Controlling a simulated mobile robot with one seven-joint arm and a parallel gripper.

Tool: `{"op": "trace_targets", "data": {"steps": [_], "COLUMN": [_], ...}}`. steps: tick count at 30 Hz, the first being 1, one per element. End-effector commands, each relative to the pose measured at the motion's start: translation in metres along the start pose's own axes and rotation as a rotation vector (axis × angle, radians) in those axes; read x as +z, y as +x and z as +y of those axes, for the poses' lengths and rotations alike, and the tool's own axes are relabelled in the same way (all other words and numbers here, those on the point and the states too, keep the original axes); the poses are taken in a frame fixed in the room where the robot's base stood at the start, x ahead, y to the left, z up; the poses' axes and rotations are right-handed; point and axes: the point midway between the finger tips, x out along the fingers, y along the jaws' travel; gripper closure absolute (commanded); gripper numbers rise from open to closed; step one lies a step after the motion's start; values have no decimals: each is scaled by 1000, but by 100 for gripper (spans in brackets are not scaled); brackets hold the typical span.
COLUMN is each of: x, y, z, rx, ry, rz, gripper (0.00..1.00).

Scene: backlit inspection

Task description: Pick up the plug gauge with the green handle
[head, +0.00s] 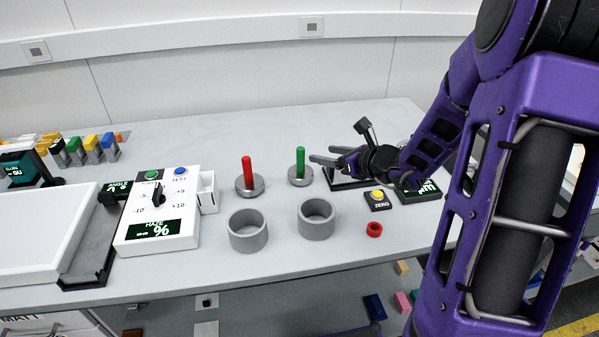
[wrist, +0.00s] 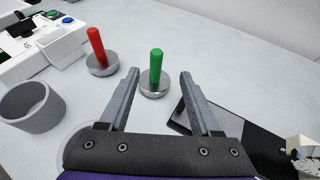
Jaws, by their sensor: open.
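The plug gauge with the green handle (head: 300,160) stands upright on its round metal base, on the table right of the red-handled one. In the wrist view the green-handled gauge (wrist: 156,72) stands ahead, in line with the gap between my fingers. My gripper (head: 325,156) is open and empty just right of the green gauge in the head view. In the wrist view the gripper (wrist: 158,88) has its two fingers spread apart. Whether a finger touches the gauge cannot be told.
A red-handled plug gauge (head: 247,173) stands close to the left. Two grey rings (head: 248,232) (head: 316,220) stand in front. A dark plate (wrist: 236,128) lies right of the gripper. The table behind is clear.

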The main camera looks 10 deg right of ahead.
Motion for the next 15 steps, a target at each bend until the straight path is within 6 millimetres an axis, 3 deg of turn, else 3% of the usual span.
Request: {"op": "trace_targets", "data": {"steps": [3,9,15], "x": [-2,-1,0], "y": [29,67,83], "z": [1,1,1], "rx": [5,3,1], "ry": [0,-1,-1], "rz": [1,1,1], "gripper": [36,36,36]}}
